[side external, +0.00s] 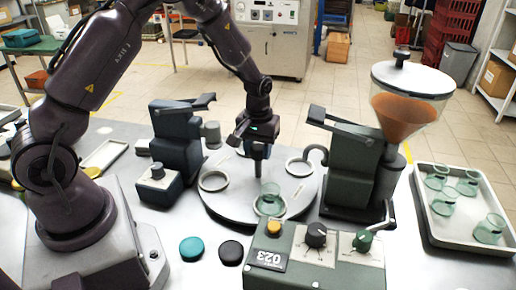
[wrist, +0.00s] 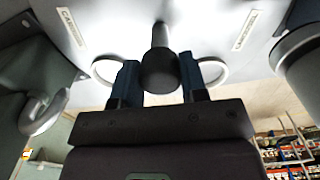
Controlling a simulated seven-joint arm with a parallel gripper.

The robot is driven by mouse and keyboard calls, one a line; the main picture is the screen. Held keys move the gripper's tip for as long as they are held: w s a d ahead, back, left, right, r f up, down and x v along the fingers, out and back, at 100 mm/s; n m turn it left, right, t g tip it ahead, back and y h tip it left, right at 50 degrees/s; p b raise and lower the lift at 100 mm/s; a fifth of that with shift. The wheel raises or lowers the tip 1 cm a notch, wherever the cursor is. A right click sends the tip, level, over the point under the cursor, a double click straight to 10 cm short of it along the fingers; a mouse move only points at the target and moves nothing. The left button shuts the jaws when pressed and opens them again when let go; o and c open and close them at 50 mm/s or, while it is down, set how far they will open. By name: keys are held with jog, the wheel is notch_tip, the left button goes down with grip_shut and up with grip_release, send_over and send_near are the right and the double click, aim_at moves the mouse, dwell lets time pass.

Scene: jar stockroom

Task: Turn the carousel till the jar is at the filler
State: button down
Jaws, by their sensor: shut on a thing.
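The carousel (side external: 240,208) is a pale round disc in the middle of the table, with ring seats and a dark central knob (wrist: 159,72) on a post. A greenish clear jar (side external: 269,200) stands in a seat at its front edge. The filler (side external: 352,170) is the dark green machine at right, with a hopper of orange-brown contents. Its curved spout (side external: 316,152) is by the right-hand empty seat (side external: 299,168); the jar is apart from it. My gripper (side external: 257,160) points down over the centre, shut on the knob; its fingers flank it in the wrist view (wrist: 159,85).
A dark blue machine (side external: 177,140) stands left of the carousel, near another empty seat (side external: 213,181). A control box (side external: 315,262) is in front. A white tray (side external: 425,238) with several jars is at right. A teal lid (side external: 191,249) and black lid (side external: 231,252) lie front left.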

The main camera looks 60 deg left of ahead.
jog(key=shift+n, duration=3.1)
jog(key=shift+d+n, duration=0.1)
jog(key=shift+n, duration=2.9)
jog(key=c, duration=0.7)
grip_release()
jog(key=shift+o, duration=0.2)
jog(key=shift+r, duration=0.1)
notch_tip(320, 180, up, 13)
